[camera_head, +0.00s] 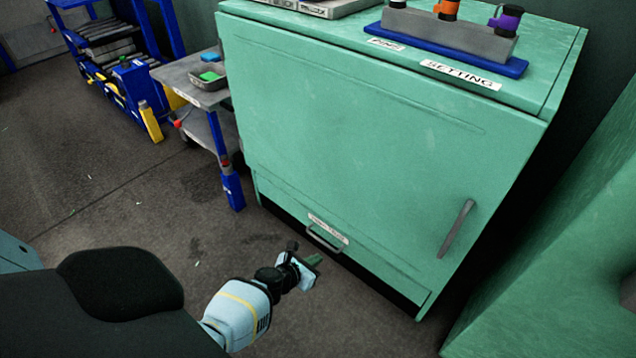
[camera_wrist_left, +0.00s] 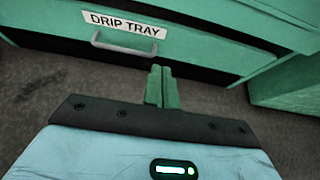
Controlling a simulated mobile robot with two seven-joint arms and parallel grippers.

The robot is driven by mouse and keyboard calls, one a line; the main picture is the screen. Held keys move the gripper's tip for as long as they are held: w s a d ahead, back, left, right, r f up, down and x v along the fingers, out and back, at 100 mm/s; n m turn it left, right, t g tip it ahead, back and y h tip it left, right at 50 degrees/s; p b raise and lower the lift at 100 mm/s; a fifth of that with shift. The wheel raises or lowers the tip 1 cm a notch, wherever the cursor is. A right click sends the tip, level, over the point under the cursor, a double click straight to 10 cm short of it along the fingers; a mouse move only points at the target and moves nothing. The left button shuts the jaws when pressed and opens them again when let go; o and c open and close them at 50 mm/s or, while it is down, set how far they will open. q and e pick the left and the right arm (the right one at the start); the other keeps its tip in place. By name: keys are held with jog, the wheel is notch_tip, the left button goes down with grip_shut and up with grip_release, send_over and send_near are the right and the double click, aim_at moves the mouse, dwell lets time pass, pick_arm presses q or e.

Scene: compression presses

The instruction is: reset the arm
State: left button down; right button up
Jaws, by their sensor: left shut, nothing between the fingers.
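My left gripper (camera_head: 316,260) is low in front of the green cabinet (camera_head: 370,140), near the drip tray drawer at its base. Its green fingers are together and empty, and they also show in the left wrist view (camera_wrist_left: 162,86). The grey drawer handle (camera_head: 326,238) is just beyond the fingertips; in the left wrist view the handle (camera_wrist_left: 124,46) is up and left of them, apart from them. The drawer looks closed, with a white DRIP TRAY label (camera_wrist_left: 124,24). My right gripper is not seen.
A blue rack (camera_head: 115,50) is farther back. A setting block on a blue base (camera_head: 450,48) sits on the cabinet top. Another green body (camera_head: 560,260) stands at right. Floor at left is open.

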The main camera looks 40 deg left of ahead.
pick_arm(q)
jog(key=shift+s, duration=0.1)
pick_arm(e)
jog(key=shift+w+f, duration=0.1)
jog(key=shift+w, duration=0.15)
